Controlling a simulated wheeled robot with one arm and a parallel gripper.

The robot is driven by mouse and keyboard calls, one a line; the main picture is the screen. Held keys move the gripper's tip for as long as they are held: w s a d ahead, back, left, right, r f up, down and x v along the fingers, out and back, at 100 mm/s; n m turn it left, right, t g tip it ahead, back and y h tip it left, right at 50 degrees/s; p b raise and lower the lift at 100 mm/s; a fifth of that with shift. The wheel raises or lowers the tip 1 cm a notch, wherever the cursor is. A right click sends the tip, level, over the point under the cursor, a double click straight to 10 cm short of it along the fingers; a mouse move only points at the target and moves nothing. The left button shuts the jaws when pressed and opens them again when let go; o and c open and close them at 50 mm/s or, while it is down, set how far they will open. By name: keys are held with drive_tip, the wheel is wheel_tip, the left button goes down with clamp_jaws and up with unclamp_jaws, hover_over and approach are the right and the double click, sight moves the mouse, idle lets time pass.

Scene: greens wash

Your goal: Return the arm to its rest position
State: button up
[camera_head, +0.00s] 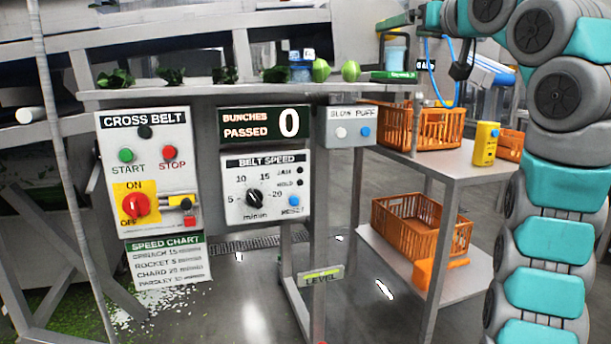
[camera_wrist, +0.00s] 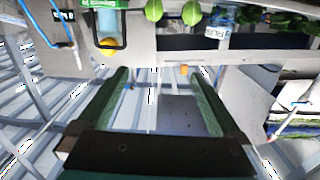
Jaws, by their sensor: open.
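My arm (camera_head: 560,200) rises along the right side of the head view. It bends left at the top, partly out of frame. My gripper (camera_wrist: 160,85) shows in the wrist view with its two dark green fingers spread apart and nothing between them.
A control panel (camera_head: 110,210) and a belt speed box (camera_head: 265,165) stand left of centre. A grey cart (camera_head: 455,165) holds an upper orange crate (camera_head: 440,135) and a lower orange crate (camera_head: 420,235). A yellow device (camera_head: 485,144) stands on its top beside my arm.

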drive_tip(key=w+a+f+m+g+h, duration=0.1)
drive_tip(key=w+f+m+g, duration=0.15)
drive_tip(key=f, duration=0.45)
drive_tip(key=w+f+m+g+h, duration=0.1)
drive_tip(key=f+m+g, duration=0.15)
drive_tip(key=f, duration=0.35)
drive_tip(key=s+a+f+g+h, duration=0.1)
drive_tip(key=s+f+g, duration=0.2)
drive_tip(key=s+f, duration=0.35)
drive_tip(key=s+a+f+g, duration=0.2)
drive_tip(key=s+f, duration=0.2)
drive_tip(key=f, duration=0.6)
drive_tip(key=s+f+g+h, duration=0.1)
drive_tip(key=s+f+g, duration=0.3)
drive_tip(key=s+f, duration=1)
drive_tip(key=s+f+n+g+h, duration=0.1)
drive_tip(key=s+f+g, duration=0.3)
drive_tip(key=s+f, duration=1.1)
drive_tip(key=s, duration=0.7)
drive_tip(key=shift+s+n+g+h+p, duration=0.3)
drive_tip(key=shift+g+p, duration=0.1)
